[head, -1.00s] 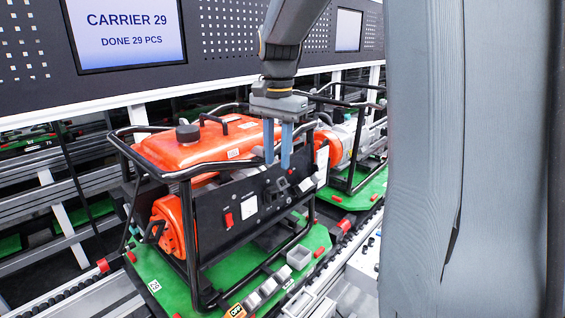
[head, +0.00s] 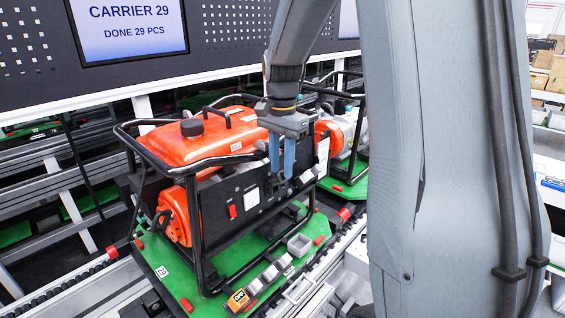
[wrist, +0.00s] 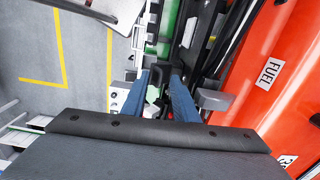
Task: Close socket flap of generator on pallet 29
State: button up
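The generator has an orange tank (head: 205,143) and a black tube frame, and stands on a green pallet (head: 180,275) below the screen reading CARRIER 29. Its black front panel (head: 222,197) carries a red switch, a white label and sockets. My gripper (head: 282,177) is open and empty, fingers pointing down in front of the panel's right part. The fingers partly hide the sockets.
The screen (head: 128,25) hangs on a dark perforated board behind. A second generator on a green pallet (head: 352,190) stands close behind to the right. The frame's top bar is close to my gripper.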

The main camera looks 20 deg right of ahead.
grip_shut()
jog(key=shift+d, duration=0.1)
dwell(0.4)
jog(key=shift+s, duration=0.1)
